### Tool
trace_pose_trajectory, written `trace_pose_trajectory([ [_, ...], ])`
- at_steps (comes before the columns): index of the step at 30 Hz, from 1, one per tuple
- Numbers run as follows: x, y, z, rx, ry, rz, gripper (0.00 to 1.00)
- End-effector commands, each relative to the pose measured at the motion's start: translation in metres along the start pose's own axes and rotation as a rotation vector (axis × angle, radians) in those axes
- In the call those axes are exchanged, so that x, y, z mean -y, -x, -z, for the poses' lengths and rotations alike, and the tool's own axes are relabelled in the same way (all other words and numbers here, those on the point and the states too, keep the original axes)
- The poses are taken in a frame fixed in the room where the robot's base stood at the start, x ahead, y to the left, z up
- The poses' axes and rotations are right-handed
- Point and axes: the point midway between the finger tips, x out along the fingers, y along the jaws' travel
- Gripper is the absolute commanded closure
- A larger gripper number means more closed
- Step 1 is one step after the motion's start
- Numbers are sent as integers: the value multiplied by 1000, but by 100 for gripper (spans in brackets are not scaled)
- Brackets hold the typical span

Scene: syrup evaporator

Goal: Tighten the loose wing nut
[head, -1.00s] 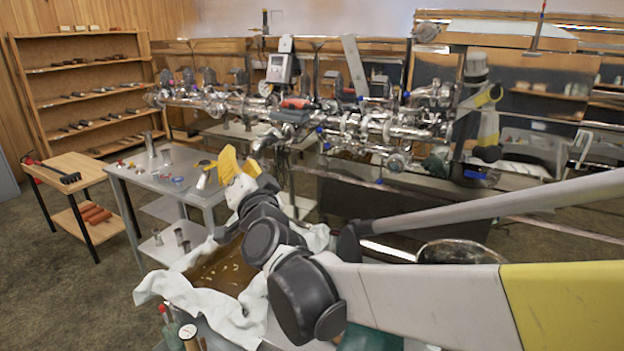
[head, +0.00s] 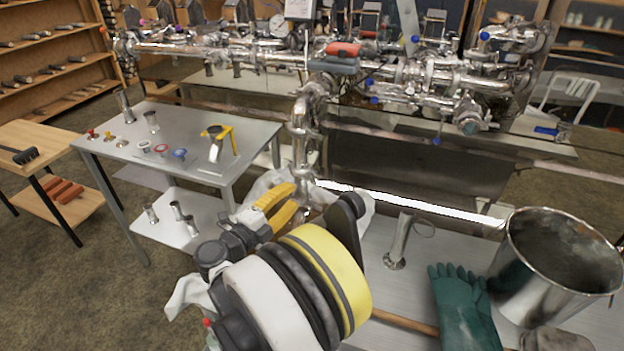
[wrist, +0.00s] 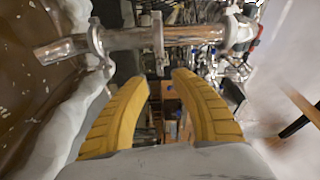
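In the wrist view a metal pipe (wrist: 200,35) runs across the top, with a ring clamp (wrist: 158,34) around it. A small metal part (wrist: 160,66) hangs from the clamp, between and just beyond my fingertips. It may be the wing nut, but it is too small to be sure. My gripper (wrist: 160,82) is open, its two yellow fingers apart with nothing between them. In the head view my gripper (head: 293,199) is low beside the bottom of a shiny vertical pipe (head: 302,135). The clamp and nut cannot be made out there.
A pale cloth (wrist: 62,125) lies close left of my fingers over a brown pan (wrist: 20,95). A grey table (head: 225,140) with small fittings stands left in the head view. A steel pot (head: 560,290) and green gloves (head: 462,305) are at right.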

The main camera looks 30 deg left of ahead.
Motion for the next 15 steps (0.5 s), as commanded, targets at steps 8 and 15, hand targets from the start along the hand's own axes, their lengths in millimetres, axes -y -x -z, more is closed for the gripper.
trace_pose_trajectory([
  [8, -2, -56, 1, -3, 0, 1, 70],
  [15, 0, -78, 0, 0, 0, 1, 70],
])
